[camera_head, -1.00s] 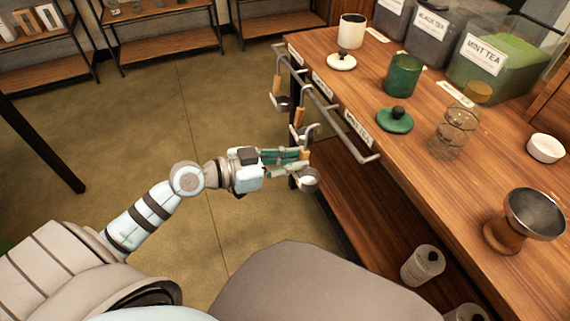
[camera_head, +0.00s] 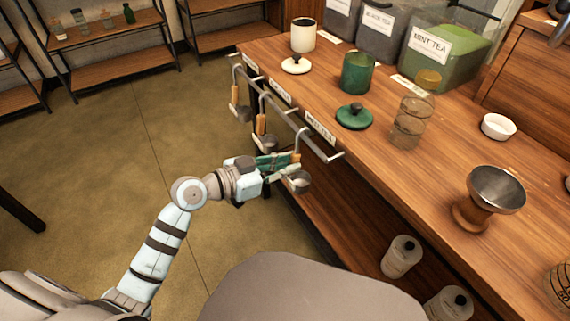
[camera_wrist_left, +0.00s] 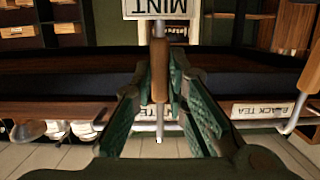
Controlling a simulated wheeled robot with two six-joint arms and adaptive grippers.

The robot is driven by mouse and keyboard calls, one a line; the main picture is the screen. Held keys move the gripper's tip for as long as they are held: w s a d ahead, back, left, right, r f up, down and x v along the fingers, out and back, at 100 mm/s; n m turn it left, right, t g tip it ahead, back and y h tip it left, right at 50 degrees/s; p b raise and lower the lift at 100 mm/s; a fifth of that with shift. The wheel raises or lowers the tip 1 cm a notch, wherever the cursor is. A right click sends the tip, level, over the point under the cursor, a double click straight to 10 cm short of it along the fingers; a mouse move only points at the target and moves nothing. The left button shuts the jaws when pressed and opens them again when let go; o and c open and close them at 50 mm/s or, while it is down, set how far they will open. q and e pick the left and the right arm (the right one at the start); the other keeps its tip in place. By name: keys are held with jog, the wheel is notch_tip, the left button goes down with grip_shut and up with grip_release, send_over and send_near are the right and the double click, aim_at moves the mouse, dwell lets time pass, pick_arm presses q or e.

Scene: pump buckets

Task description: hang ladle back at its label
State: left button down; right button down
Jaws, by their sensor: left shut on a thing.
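My left gripper (camera_head: 292,165) is shut on the ladle's wooden handle (camera_head: 297,157). The ladle hangs roughly upright, with its small metal cup (camera_head: 298,182) below the fingers and its hook (camera_head: 304,132) above. The hook is close to the rail (camera_head: 290,122) near the mint tea label (camera_head: 320,129); I cannot tell whether it touches. In the left wrist view the handle (camera_wrist_left: 159,70) stands between the green fingers, with the upside-down MINT label (camera_wrist_left: 158,8) beyond its top. My right gripper is not in view.
Two other ladles (camera_head: 261,124) (camera_head: 234,96) hang farther along the rail. The counter (camera_head: 440,150) holds a green canister (camera_head: 357,73), its lid (camera_head: 354,116), a glass jar (camera_head: 412,115) and a metal funnel bowl (camera_head: 497,188). White bottles (camera_head: 402,256) stand on the lower shelf.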

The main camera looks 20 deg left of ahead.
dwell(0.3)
pick_arm(q)
jog(key=c, duration=1.5)
grip_release()
